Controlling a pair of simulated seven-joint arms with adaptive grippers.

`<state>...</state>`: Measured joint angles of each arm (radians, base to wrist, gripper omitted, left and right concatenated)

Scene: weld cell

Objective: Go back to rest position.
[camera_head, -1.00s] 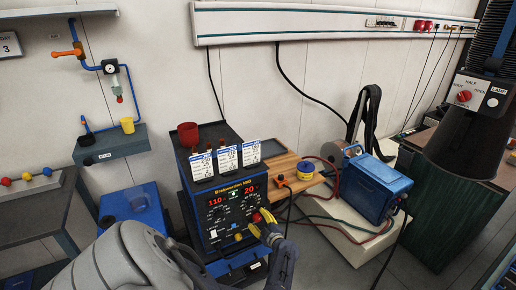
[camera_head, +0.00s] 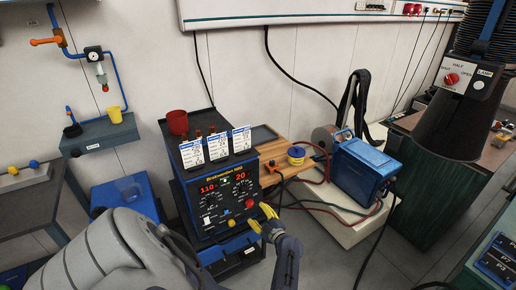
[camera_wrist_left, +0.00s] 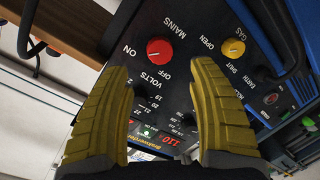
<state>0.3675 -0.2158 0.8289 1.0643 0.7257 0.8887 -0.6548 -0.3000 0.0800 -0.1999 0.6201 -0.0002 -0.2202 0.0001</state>
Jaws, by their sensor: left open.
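My left gripper (camera_head: 266,217) has yellow ridged fingers and is open and empty. It is in front of the lower right of a blue and black welding machine (camera_head: 221,212) with red 110 and 20 displays. In the left wrist view the two fingers (camera_wrist_left: 163,110) stand wide apart before the panel. A red mains knob (camera_wrist_left: 160,50) and a yellow gas knob (camera_wrist_left: 233,48) show beyond them, and nothing is between the fingers. My left arm comes in from the lower left. My right gripper is not in view.
A red cup (camera_head: 177,122) and several white cards stand on the machine. A blue case (camera_head: 362,171) sits to the right on a pale base. A dark cone-shaped hood (camera_head: 458,125) hangs at the right.

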